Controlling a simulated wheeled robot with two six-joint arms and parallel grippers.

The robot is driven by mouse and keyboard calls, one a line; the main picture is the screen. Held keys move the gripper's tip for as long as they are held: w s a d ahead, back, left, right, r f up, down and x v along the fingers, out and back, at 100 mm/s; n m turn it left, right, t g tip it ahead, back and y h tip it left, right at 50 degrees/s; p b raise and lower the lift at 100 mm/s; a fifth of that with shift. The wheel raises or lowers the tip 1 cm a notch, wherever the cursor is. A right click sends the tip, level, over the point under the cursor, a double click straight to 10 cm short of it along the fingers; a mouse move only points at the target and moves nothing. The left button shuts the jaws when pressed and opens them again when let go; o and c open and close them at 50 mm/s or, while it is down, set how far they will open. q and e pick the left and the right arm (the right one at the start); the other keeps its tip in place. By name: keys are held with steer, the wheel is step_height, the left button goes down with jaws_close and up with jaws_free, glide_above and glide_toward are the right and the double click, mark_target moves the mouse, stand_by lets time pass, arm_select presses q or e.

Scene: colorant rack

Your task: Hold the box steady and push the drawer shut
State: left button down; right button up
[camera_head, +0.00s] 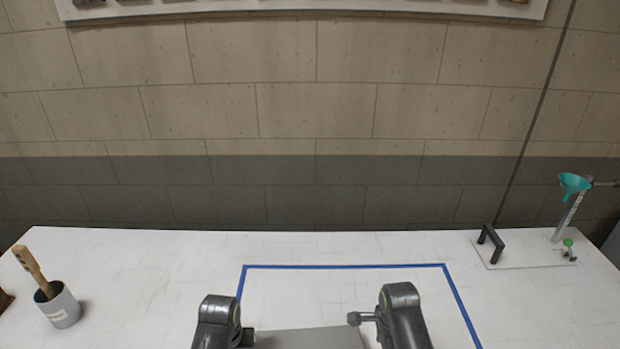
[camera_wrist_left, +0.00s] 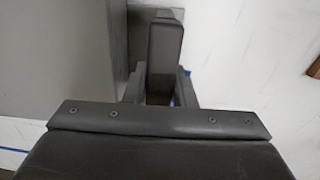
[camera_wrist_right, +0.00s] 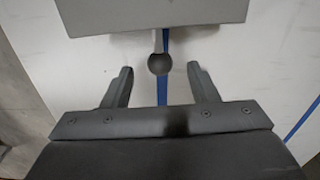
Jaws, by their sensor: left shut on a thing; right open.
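A plain grey box (camera_head: 308,338) sits at the bottom edge of the head view, between my two arms, mostly cut off. In the left wrist view its grey surface (camera_wrist_left: 60,65) fills the left side. My left gripper (camera_wrist_left: 160,85) is shut on a dark grey upright handle (camera_wrist_left: 165,48) beside the box. In the right wrist view, a grey drawer front or box side (camera_wrist_right: 150,14) spans the top, with a dark round knob (camera_wrist_right: 159,64) on a short stem. My right gripper (camera_wrist_right: 160,80) is open, one finger on each side of the knob, apart from it. How far the drawer is out is hidden.
Blue tape (camera_head: 345,266) outlines an area on the white table (camera_head: 330,245). A grey pot (camera_head: 60,307) with a wooden-handled tool stands at left. A stand with a teal funnel (camera_head: 574,184) and a black handle (camera_head: 491,244) are at right. The table behind the box is clear.

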arm_select(q)
steer(key=c, duration=1.1)
jaws_free()
arm_select(e)
step_height(320, 180, up, 7)
steer(key=shift+r, duration=0.1)
